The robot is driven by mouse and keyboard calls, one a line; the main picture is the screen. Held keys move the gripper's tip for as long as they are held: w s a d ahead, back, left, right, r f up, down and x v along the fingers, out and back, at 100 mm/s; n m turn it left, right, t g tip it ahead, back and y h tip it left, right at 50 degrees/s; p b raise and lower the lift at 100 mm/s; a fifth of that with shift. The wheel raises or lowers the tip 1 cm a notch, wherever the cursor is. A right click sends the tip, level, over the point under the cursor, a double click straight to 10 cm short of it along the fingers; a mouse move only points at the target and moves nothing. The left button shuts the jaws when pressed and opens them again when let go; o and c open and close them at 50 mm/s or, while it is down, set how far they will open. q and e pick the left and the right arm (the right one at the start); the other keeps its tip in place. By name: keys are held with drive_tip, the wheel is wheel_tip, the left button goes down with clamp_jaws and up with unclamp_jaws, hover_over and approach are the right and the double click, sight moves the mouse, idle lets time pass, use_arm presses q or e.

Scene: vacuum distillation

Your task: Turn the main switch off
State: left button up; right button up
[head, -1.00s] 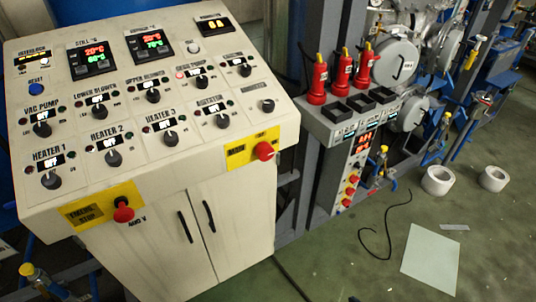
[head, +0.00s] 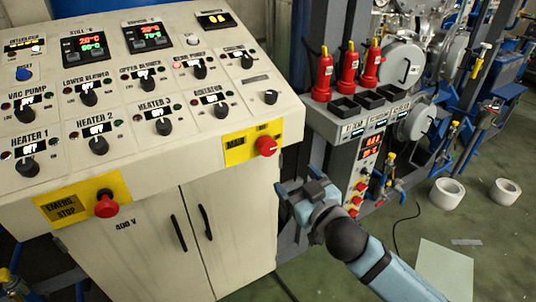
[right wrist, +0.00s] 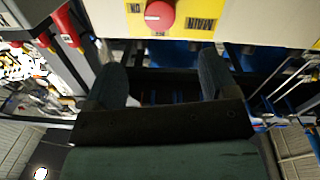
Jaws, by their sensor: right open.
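The main switch (head: 266,146) is a red round knob on a yellow plate marked MAIN, at the right end of the control panel's front face. It also shows at the top of the right wrist view (right wrist: 160,15), where the plate lettering is upside down. My right gripper (head: 284,188) is below and slightly right of the switch, apart from it. In the right wrist view its two fingers (right wrist: 162,82) are spread with nothing between them, and the switch lies beyond their tips. My left gripper is not in view.
A red emergency stop (head: 106,204) sits on another yellow plate at the panel's left. Cabinet doors with black handles (head: 205,222) are below. White rolls (head: 447,193) lie on the floor.

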sight(269, 150)
drive_tip(key=p+x, duration=0.1)
drive_tip(key=x, duration=1.2)
drive_tip(key=shift+w+a, duration=0.15)
drive_tip(key=shift+w, duration=0.15)
drive_tip(key=c, duration=0.9)
